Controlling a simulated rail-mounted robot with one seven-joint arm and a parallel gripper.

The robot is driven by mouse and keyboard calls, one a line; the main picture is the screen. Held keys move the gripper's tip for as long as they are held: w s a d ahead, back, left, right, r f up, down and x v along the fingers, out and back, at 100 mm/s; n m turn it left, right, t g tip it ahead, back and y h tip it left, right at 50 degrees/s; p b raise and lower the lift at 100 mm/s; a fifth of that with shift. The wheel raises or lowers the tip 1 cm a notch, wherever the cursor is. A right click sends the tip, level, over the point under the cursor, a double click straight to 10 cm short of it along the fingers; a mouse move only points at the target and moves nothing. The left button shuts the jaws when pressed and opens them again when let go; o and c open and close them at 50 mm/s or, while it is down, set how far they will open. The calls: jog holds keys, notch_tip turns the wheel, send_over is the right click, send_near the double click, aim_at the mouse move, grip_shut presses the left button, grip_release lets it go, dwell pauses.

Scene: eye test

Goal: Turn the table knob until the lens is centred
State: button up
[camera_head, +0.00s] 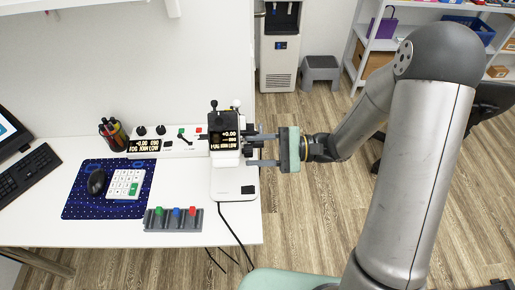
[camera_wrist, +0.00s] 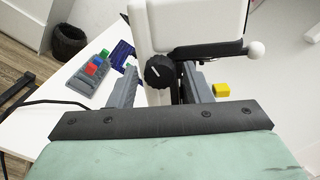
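The white eye-test instrument (camera_head: 221,178) stands at the table's right edge, with a dark screen of lit text (camera_head: 224,141) on its upper part. In the wrist view, a round black knob (camera_wrist: 159,71) with a white mark is on the instrument's white post. My gripper (camera_head: 251,149) reaches the instrument from the right. In the wrist view, its two grey fingers are apart, one on each side of the knob, with gaps showing. The gripper looks open and holds nothing. A black lever with a white ball (camera_wrist: 256,49) is to the right of the knob. The lens cannot be made out.
A white control box (camera_head: 180,143) with displays and small knobs is left of the instrument. A grey rack (camera_head: 173,226) holds green, blue and red pieces. A keypad (camera_head: 124,184) and mouse (camera_head: 96,182) lie on a blue mat. A black cable (camera_head: 235,231) hangs over the front edge.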

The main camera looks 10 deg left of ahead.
jog(key=c, duration=0.7)
jog(key=shift+m+p, duration=0.4)
jog(key=shift+m, duration=0.6)
jog(key=o, duration=1)
jog(key=shift+d, duration=0.1)
